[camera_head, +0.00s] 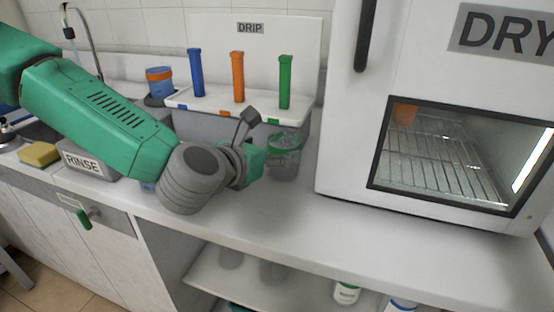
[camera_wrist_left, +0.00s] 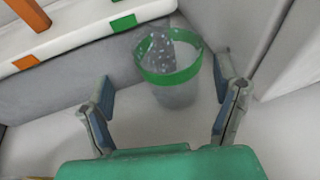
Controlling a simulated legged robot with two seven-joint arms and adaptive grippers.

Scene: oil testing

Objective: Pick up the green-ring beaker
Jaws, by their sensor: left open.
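The green-ring beaker (camera_head: 284,158) is a clear cup with a green band at its rim. It stands upright on the counter in front of the drip rack, at the right end of my left gripper. In the left wrist view the beaker (camera_wrist_left: 172,72) is ahead, between the two fingers but nearer the right one. My left gripper (camera_wrist_left: 163,105) is open and empty, with its fingers spread on either side of the beaker. In the head view the left gripper (camera_head: 258,145) is partly hidden by its own wrist. My right gripper is not in view.
The drip rack (camera_head: 215,104) holds blue, orange and green upright posts behind the beaker. The white dryer (camera_head: 345,185) stands to the right. A rinse tub (camera_head: 100,168) and a sponge (camera_head: 39,154) lie left. The counter (camera_head: 330,225) in front of the dryer is clear.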

